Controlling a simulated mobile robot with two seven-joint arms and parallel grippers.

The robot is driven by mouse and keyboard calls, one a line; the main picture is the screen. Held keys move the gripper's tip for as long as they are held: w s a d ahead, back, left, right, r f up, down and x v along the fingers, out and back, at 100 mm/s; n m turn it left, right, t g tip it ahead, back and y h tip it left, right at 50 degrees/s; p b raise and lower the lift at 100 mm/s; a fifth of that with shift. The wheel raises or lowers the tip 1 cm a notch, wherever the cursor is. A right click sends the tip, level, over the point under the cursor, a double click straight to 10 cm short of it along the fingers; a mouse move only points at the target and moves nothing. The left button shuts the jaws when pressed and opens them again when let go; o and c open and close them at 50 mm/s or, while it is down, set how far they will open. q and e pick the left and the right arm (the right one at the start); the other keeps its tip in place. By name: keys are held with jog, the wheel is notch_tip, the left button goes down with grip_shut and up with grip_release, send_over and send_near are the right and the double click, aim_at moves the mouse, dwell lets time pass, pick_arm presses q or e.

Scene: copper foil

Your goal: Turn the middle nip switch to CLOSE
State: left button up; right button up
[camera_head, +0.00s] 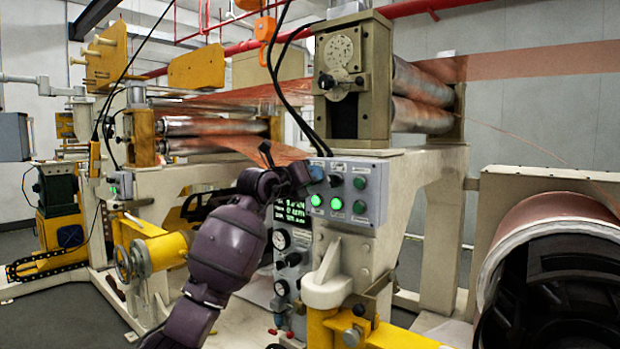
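A grey control panel (376,207) is on the front of the machine at the centre. Its top row has a blue button (317,173), a black switch knob (335,181) in the middle and a green button (360,183). Two lit green buttons and one darker green one sit below. The labels are too small to read, so the knob's setting is unclear. My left gripper (303,173) is at the panel's left edge, close to the blue button and left of the black knob. Its fingertips are small and dark, and their opening is unclear. My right gripper is out of view.
A green digital display (290,211) and gauges (281,239) are below the panel, partly behind my arm. Black cables (283,95) hang down to the panel's top. A yellow frame (385,335) is below. A large copper roll (540,225) stands at right.

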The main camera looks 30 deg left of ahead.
pick_arm(q)
jog(key=shift+o, duration=0.2)
jog(key=shift+s, duration=0.1)
jog(key=s+b, duration=0.1)
jog(key=s, duration=0.9)
jog(key=shift+s+a, duration=0.35)
jog(key=shift+a, duration=0.05)
